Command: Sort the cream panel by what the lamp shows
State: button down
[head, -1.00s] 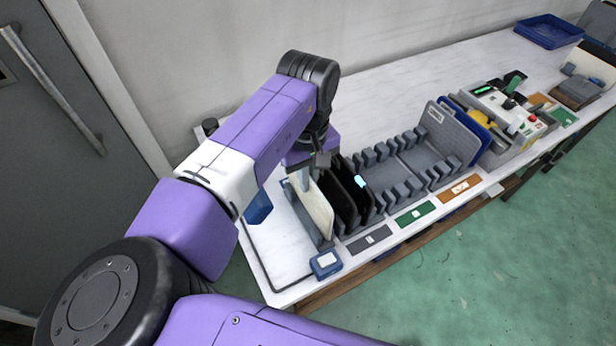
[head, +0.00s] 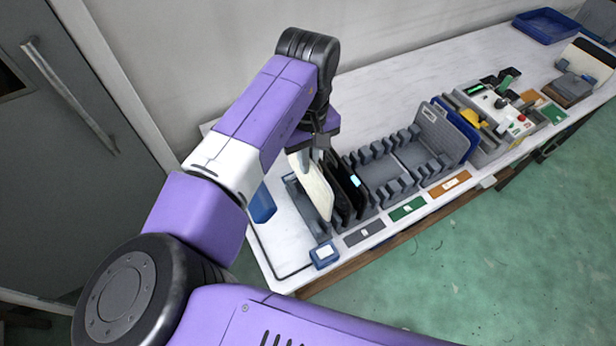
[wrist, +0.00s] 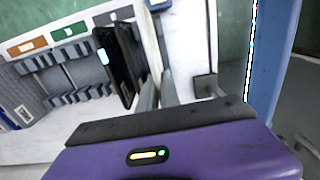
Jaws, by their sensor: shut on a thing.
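The cream panel (head: 315,190) stands on edge at the near-left end of the grey slotted rack (head: 385,172), left of the black panels (head: 346,186). My gripper (head: 308,160) is above it, with its fingers shut on the panel's upper edge. In the wrist view my fingers (wrist: 158,92) point up the picture, and the panel (wrist: 152,45) shows only as a narrow pale strip beside the black panels (wrist: 118,62). I cannot tell whether its lower edge touches the rack. A device with a green lever and a red button (head: 500,105) stands beyond the rack; its lamp is too small to read.
Grey (head: 363,233), green (head: 408,208) and orange (head: 450,184) labels line the front edge. Grey and blue panels (head: 455,130) stand at the rack's far end. A blue tray (head: 545,26) is at the back. The white table behind the rack is clear.

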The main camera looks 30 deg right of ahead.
notch_tip(320, 180, up, 2)
jog(key=shift+r+p, duration=0.2)
jog(key=shift+p, duration=0.65)
jog(key=shift+r, duration=1.05)
jog(key=shift+s, duration=0.1)
